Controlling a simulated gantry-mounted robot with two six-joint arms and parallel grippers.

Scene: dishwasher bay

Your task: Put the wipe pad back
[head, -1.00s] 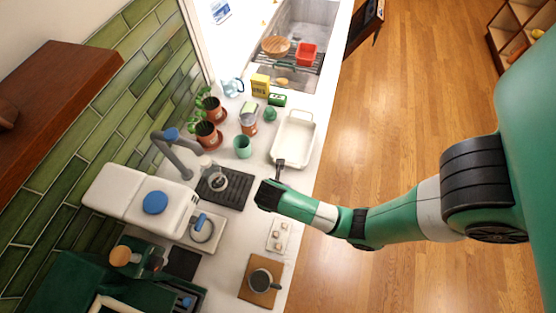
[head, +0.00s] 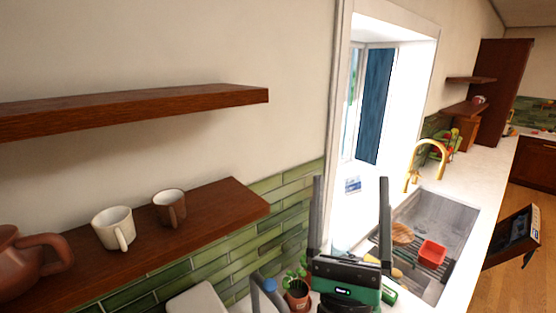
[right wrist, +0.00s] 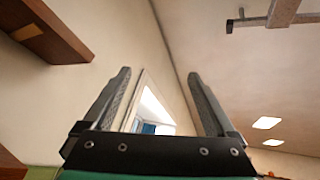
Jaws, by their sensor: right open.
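My right gripper (head: 351,180) is open and empty, with its fingers pointing up in front of the window; in the right wrist view (right wrist: 159,73) nothing lies between the fingers. I cannot pick out a wipe pad with certainty. A small blue-and-white item (head: 352,185) lies on the window sill and shows between the fingers, farther back. A small green box (head: 389,294) stands on the counter just right of the gripper body. The gripper hides part of the counter. My left gripper is not in view.
A potted plant (head: 297,292) is left of the gripper. The sink (head: 452,225) holds a red container (head: 432,252) and a wooden bowl (head: 402,234).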

